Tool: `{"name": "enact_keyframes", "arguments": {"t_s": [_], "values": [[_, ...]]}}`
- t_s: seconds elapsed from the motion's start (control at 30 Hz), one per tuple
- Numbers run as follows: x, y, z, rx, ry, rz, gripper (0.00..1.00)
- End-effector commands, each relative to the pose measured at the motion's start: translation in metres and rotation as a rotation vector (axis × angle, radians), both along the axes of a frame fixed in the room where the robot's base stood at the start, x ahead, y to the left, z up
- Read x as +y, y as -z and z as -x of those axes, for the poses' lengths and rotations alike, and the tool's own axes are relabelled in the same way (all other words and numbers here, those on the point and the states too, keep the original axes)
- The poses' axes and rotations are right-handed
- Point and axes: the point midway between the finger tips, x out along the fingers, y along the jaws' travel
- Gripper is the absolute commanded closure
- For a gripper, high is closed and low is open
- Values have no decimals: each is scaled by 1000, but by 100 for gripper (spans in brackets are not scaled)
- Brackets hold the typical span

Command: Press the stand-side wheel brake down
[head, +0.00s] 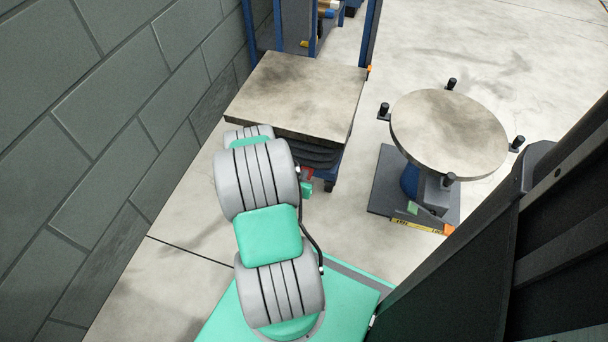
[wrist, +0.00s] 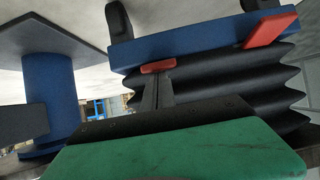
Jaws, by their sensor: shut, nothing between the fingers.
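The lift table (head: 295,95) has a worn square top above black bellows. A red brake pedal (head: 307,173) shows low at its near side, close to the stand-side caster (head: 330,184). My gripper (head: 305,187) is beside this pedal, mostly hidden by my arm. In the wrist view the stand-side brake pedal (wrist: 158,65) is at the tips of my shut, empty gripper (wrist: 160,77); I cannot tell whether they touch. The other red pedal (wrist: 270,30) slants out from the blue base (wrist: 190,42), to the right. How far either pedal is down is unclear.
A round-topped stand (head: 448,130) with black knobs stands right of the lift table on a dark base plate (head: 385,195). Its blue column (wrist: 48,95) shows left in the wrist view. A grey block wall (head: 90,130) runs along the left. Bare floor lies between table and stand.

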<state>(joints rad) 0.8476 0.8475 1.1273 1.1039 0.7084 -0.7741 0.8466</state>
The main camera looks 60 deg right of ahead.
Motion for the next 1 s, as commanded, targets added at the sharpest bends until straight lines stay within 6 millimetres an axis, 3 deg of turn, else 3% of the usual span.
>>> {"name": "enact_keyframes", "arguments": {"t_s": [0.4,1.0], "values": [[10,31,2,1,0,-4,100],[10,52,4,0,7,-18,100]]}}
